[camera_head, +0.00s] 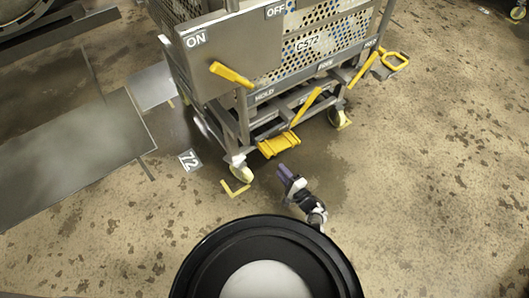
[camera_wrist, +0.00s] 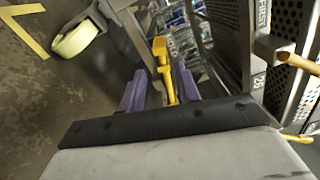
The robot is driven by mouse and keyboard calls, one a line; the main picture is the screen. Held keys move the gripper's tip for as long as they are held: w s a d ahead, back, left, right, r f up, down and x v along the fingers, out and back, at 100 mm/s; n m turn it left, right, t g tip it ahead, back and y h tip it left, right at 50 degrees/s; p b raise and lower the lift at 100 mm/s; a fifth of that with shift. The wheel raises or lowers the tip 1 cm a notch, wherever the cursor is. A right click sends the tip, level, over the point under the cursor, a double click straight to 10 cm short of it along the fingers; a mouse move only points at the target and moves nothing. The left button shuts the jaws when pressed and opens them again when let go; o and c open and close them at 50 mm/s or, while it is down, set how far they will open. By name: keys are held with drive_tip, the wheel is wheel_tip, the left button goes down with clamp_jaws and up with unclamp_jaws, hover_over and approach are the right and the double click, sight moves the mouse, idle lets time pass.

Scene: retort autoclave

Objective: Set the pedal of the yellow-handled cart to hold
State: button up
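The cart (camera_head: 235,50) is a grey metal frame with yellow handles, at the top middle of the head view. Its yellow ribbed pedal (camera_head: 278,145) sits low at the front. A slanted yellow bar (camera_head: 305,107) rises from near the pedal, its upper end leaning right toward the FREE label (camera_head: 325,64), away from the HOLD label (camera_head: 264,95). My gripper (camera_head: 287,178) is low, just in front of the pedal. In the wrist view its purple fingers are apart, with a yellow bar-like part (camera_wrist: 163,60) between or beyond them; contact cannot be told.
A caster (camera_head: 239,170) stands left of the pedal, beside a yellow floor mark (camera_head: 236,188). A tag reading 72 (camera_head: 190,160) lies on the floor. A grey platform (camera_head: 70,160) is at left.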

drive_tip(key=b+x, duration=0.5)
drive_tip(key=x, duration=0.7)
drive_tip(key=shift+w+f, duration=0.1)
drive_tip(key=shift+f, duration=0.05)
drive_tip(key=shift+w+a, duration=0.25)
drive_tip(key=shift+w, duration=0.1)
clamp_jaws()
